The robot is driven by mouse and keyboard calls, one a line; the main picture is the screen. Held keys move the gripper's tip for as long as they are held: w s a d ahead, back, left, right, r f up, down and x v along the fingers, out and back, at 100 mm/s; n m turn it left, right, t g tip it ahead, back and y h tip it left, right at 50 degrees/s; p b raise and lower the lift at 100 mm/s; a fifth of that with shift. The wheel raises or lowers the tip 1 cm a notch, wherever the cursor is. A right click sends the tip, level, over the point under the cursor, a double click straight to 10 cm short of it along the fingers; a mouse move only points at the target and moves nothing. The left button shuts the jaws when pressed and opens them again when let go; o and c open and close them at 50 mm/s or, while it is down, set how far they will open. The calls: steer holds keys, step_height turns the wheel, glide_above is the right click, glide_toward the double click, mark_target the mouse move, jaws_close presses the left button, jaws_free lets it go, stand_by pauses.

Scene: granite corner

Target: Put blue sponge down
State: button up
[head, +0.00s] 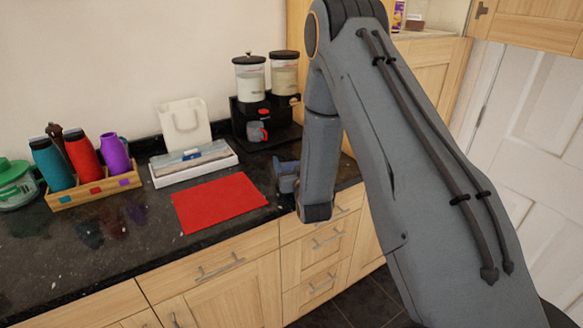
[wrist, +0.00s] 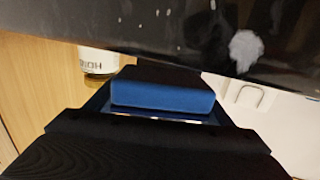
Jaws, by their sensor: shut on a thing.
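A blue sponge (wrist: 162,96) with a dark, shaded face shows in the middle of the wrist view. My gripper (wrist: 165,116) is shut on it, and the sponge sticks out past the dark gripper body. In the head view my gripper (head: 287,176) is at the counter's right part, right of the red mat, and partly hidden by my arm. The sponge cannot be made out in the head view. In the wrist view the dark counter (wrist: 120,22) lies across the top, and I cannot tell whether the sponge touches it.
A flat red mat (head: 218,201) lies on the dark counter (head: 100,255). Behind it are a white tray (head: 190,172), a white board (head: 184,122) and a black stand with jars (head: 249,80). Left stands a wooden rack (head: 95,192) with bottles. Counter left of the mat is bare.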

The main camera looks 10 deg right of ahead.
mark_target(292, 169)
steer(key=shift+f+p, duration=0.3)
steer(key=shift+f, duration=1)
steer(key=shift+a+f, duration=0.1)
steer(key=shift+f, duration=0.1)
steer(key=o, duration=1.1)
steer(key=s+b, duration=0.1)
steer(key=s, duration=0.3)
steer(key=s+b, duration=0.1)
steer(key=s, duration=0.3)
steer(key=s+r+b, duration=0.1)
steer(key=s, duration=0.3)
steer(key=shift+a, duration=0.1)
steer(key=shift+w, duration=0.1)
